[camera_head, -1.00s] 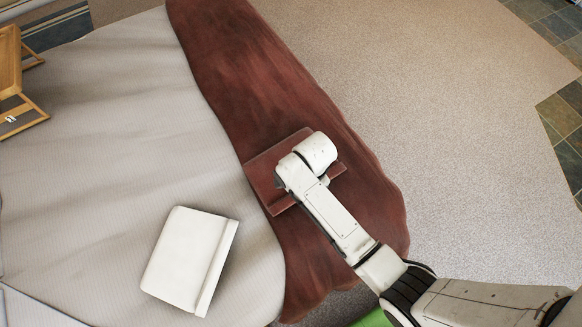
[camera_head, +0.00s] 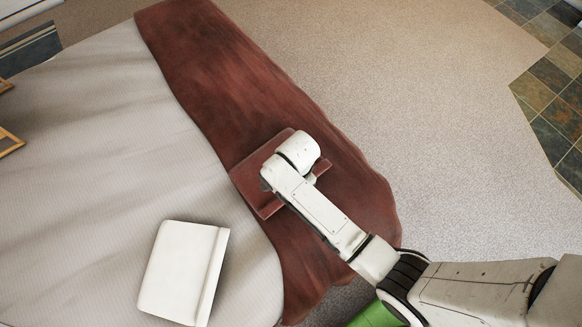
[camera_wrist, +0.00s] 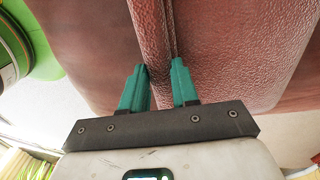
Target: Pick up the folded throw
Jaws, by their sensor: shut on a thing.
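The folded throw (camera_head: 252,177) is a reddish-brown, leathery-looking folded piece. In the head view it is over the dark red cover at the bed's edge, partly hidden under my arm. My gripper's fingers are hidden there behind the wrist. In the wrist view my gripper (camera_wrist: 160,75) has its two teal fingers on either side of a raised fold of the throw (camera_wrist: 220,45), shut on it. I cannot tell whether the throw is clear of the cover beneath.
The dark red cover (camera_head: 225,75) runs along the pale bed (camera_head: 110,120). A white folded block (camera_head: 180,272) lies on the bed at lower left. Bare carpet (camera_head: 430,120) is open to the right. Something green (camera_head: 378,315) shows at the bottom edge.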

